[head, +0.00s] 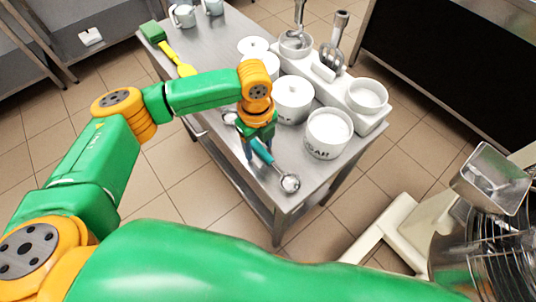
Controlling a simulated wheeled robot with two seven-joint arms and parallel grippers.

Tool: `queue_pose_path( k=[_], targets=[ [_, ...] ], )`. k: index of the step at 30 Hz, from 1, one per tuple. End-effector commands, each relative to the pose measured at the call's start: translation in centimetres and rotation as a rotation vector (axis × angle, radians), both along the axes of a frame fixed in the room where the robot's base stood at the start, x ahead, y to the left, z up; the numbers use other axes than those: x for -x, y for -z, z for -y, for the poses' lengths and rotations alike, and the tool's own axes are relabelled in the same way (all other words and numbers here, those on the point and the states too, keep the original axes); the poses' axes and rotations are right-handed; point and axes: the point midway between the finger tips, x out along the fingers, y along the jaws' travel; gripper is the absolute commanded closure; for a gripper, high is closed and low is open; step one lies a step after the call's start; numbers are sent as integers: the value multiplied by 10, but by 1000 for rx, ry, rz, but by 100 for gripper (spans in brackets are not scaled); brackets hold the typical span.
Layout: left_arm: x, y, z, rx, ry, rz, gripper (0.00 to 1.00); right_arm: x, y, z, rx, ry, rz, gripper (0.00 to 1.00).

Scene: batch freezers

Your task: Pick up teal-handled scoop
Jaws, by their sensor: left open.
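The teal-handled scoop (262,152) lies on the steel table (225,55) near its front edge. Its round metal bowl (290,183) points toward the table's front right corner. My left gripper (254,155) points down over the scoop's handle, with its fingers around or just above it. The gripper is open. My own wrist hides part of the handle's upper end, and I cannot tell whether the fingers touch it. My right gripper is not in view.
White tubs, including an open one of white powder (328,133) and a lidded one (292,99), stand close right of the gripper. A white rack (325,70) holds metal scoops. A yellow-handled green brush (177,58) lies at the left. A metal machine (490,180) stands at the right.

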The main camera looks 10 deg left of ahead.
Motion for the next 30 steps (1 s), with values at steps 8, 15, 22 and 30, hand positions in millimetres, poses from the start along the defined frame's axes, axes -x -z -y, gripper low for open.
queue_pose_path(
  k=[8,15,22,30],
  targets=[
    [0,5,0,0,0,1,46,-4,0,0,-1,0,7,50],
    [0,5,0,0,0,1,100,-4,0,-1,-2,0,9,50],
    [0,5,0,0,0,1,100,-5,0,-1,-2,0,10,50],
    [-1,-17,0,2,-1,5,100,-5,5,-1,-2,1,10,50]
  ],
)
